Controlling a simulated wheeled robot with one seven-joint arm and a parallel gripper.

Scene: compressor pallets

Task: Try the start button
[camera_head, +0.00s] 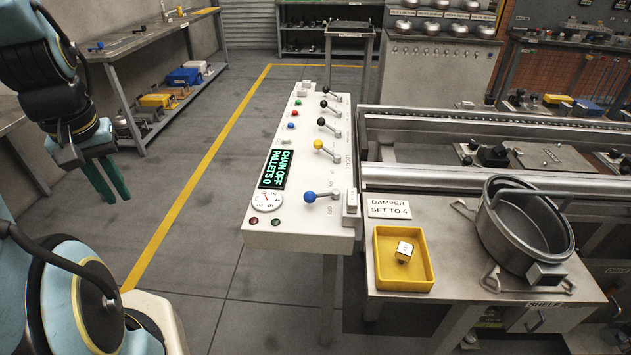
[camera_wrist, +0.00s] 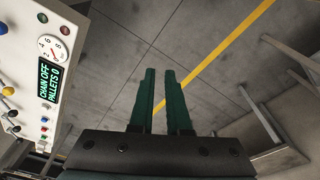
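A white control panel (camera_head: 312,215) stands in the middle of the head view. Its far left side carries a green button (camera_head: 299,102), a red button (camera_head: 294,113) and a blue button (camera_head: 290,125). No start label is legible. The lit display (camera_head: 276,169) reads "CHAIN OFF, PALLETS 0"; it also shows in the wrist view (camera_wrist: 48,82). My gripper (camera_head: 119,196) is left of the panel, over the floor and well apart from it. Its green fingers (camera_wrist: 160,72) have a narrow gap with only floor behind, so it is partly open and empty.
The panel has several levers, including a yellow-knobbed one (camera_head: 325,148) and a blue-knobbed one (camera_head: 318,196), plus a dial (camera_head: 266,201). At right are a yellow tray (camera_head: 380,275) holding a white cube, a metal pot (camera_head: 488,215) and a conveyor. Open floor (camera_head: 205,240) lies left.

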